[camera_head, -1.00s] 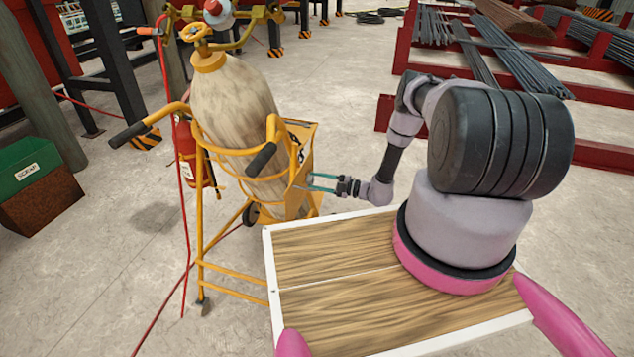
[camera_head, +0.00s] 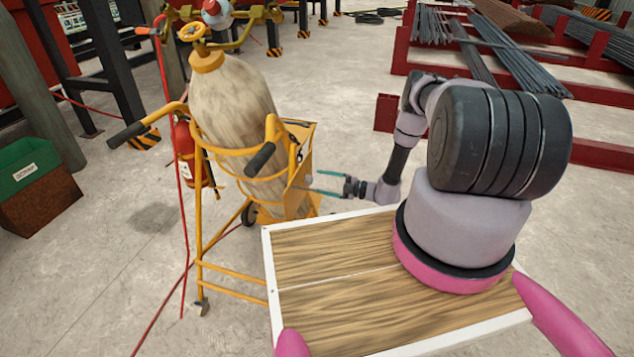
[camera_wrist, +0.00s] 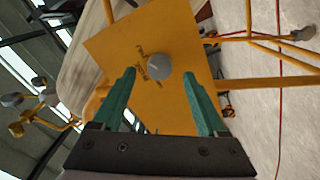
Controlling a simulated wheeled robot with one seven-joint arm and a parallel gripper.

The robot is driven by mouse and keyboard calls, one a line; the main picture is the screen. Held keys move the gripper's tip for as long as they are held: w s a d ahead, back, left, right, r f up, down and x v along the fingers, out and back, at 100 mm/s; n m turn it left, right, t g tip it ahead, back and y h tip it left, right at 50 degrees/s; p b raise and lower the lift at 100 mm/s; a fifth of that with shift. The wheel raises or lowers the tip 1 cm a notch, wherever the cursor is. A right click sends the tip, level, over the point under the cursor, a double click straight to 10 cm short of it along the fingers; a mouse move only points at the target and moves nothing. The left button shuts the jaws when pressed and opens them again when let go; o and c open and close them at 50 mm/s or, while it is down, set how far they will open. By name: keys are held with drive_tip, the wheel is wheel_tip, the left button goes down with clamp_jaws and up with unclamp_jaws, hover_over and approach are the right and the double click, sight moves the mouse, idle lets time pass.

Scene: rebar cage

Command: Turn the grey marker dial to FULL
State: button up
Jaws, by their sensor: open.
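The grey marker dial (camera_wrist: 159,65) is a small round knob on a yellow plate (camera_wrist: 110,47) in the wrist view. Dark markings sit beside it on the plate, too small to read. In the head view the plate (camera_head: 300,150) is seen nearly edge-on at the right side of the cylinder trolley, with the dial's face turned away. My gripper (camera_wrist: 160,85) is open and empty. Its two teal fingers lie either side of the dial in the picture, with space on both sides. In the head view my gripper (camera_head: 328,182) points left at the plate.
A yellow trolley (camera_head: 232,273) holds a tall worn gas cylinder (camera_head: 235,100), with a red extinguisher (camera_head: 186,150) on its left side. A red hose (camera_head: 186,230) runs along the floor. A wooden deck (camera_head: 330,275) with a white rim is in front. Red rebar racks stand behind right.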

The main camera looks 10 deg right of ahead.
drive_tip(key=v, duration=0.8)
drive_tip(key=shift+d, duration=0.1)
drive_tip(key=w+a+r+n+g, duration=0.1)
drive_tip(key=w+r+n+g, duration=0.15)
drive_tip(key=r+n, duration=0.55)
drive_tip(key=w+a+r+n+g, duration=0.15)
drive_tip(key=r+n+g, duration=0.25)
drive_tip(key=r, duration=0.8)
drive_tip(key=s+a+r+n+g+h, duration=0.1)
drive_tip(key=s+r+n+h, duration=0.2)
drive_tip(key=r+n, duration=0.5)
drive_tip(key=s+a+r+n+g+h, duration=0.2)
drive_tip(key=r+n, duration=0.2)
drive_tip(key=r, duration=0.9)
drive_tip(key=s+r+n+t+h, duration=0.7)
drive_tip(key=s+r+n, duration=1.3)
drive_tip(key=s, duration=0.6)
drive_tip(key=shift+d+r+t+h, duration=0.35)
drive_tip(key=shift+r+h, duration=0.45)
drive_tip(key=shift+r, duration=0.1)
